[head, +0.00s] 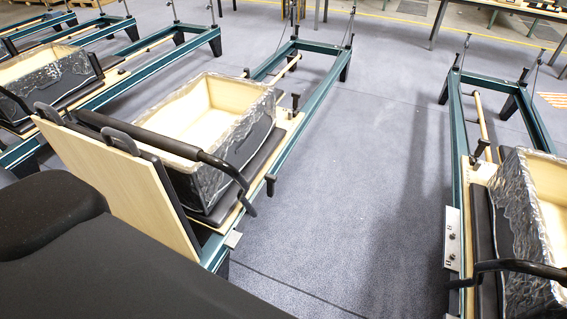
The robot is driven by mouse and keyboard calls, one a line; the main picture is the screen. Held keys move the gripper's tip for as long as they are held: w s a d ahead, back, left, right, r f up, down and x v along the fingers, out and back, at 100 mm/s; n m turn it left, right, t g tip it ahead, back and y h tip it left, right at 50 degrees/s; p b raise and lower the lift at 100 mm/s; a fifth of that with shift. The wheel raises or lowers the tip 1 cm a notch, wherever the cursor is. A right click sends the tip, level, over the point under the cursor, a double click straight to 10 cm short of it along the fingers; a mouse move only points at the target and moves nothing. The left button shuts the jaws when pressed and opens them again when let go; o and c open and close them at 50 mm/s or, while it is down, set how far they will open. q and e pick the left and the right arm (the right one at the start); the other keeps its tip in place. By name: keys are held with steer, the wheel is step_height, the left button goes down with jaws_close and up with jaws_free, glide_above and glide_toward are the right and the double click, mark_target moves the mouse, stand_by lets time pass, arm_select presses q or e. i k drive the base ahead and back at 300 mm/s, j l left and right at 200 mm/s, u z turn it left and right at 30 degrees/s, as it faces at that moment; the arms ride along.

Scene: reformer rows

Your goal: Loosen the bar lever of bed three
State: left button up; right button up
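Several reformer beds with teal frames stand in rows, and no label shows which is bed three. The middle bed (315,110) has a black padded bar (165,143) across its near end. A second small black handle (295,101) stands farther along. The right bed (525,115) has a black bar (520,267) and a metal plate with dark knobs (452,240) on its left rail. Neither of my grippers is in view.
Open wooden boxes with clear wrapping sit on the middle bed (208,108) and right bed (553,195). A wooden board (120,185) leans at the middle bed's near end. Grey floor (370,200) is clear between these beds. A dark shape covers the lower left.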

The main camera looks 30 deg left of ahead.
mark_target(271, 179)
steer(key=i+u, duration=0.15)
steer(key=i, duration=0.5)
steer(key=i+l+u, duration=0.15)
steer(key=i, duration=0.55)
steer(key=i+l+u, duration=0.15)
steer(key=i+u, duration=0.3)
steer(key=i+l+u, duration=0.6)
steer(key=u, duration=0.25)
steer(key=i+l+u, duration=0.2)
steer(key=l+u, duration=0.25)
steer(key=l, duration=0.15)
